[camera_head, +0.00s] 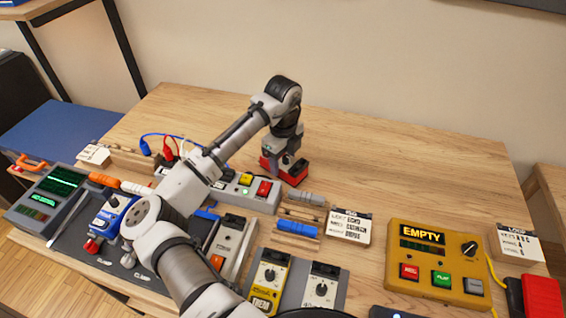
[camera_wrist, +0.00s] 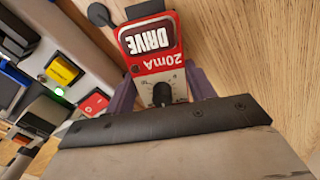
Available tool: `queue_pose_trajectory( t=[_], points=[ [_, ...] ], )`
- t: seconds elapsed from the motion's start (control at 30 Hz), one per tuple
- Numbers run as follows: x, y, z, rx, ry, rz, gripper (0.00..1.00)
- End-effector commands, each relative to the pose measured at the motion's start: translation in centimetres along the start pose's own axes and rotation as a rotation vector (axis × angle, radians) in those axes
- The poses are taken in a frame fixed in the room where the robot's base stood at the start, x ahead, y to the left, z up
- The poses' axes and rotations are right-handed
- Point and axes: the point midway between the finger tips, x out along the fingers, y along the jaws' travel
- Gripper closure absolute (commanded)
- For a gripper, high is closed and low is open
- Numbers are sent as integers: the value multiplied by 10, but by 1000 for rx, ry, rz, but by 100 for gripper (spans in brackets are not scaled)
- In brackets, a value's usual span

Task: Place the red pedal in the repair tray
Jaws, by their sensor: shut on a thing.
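The red pedal (camera_head: 284,172) is at the back middle of the wooden table, under my gripper (camera_head: 290,158). In the wrist view the red pedal (camera_wrist: 150,62) shows a dark "DRIVE" footswitch, "20mA" lettering and a black knob. The purple fingers of my gripper (camera_wrist: 162,92) are on both its sides, shut on it. I cannot tell whether it touches the table. No tray is legibly labelled as the repair tray. A dark tray with "CLAMP" lettering (camera_head: 143,279) is at the front left, partly hidden by my arm, with a blue pedal (camera_head: 113,215) at its left.
A grey switch box (camera_head: 262,201) with yellow and red buttons stands close to the red pedal. A yellow pedal (camera_head: 270,280) and a cream pedal (camera_head: 322,286) are at the front. A yellow "EMPTY" box (camera_head: 437,262) is at the right. The table's back right is clear.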

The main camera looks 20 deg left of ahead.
Motion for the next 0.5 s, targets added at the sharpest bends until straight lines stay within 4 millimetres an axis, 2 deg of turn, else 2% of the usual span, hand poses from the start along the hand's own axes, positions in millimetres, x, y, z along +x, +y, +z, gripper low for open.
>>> queue_pose_trajectory(
  t=[0.17,0.5],
  points=[
    [19,0,1,-1,-1,0,82],
    [23,0,0,-1,0,-1,82]
  ],
)
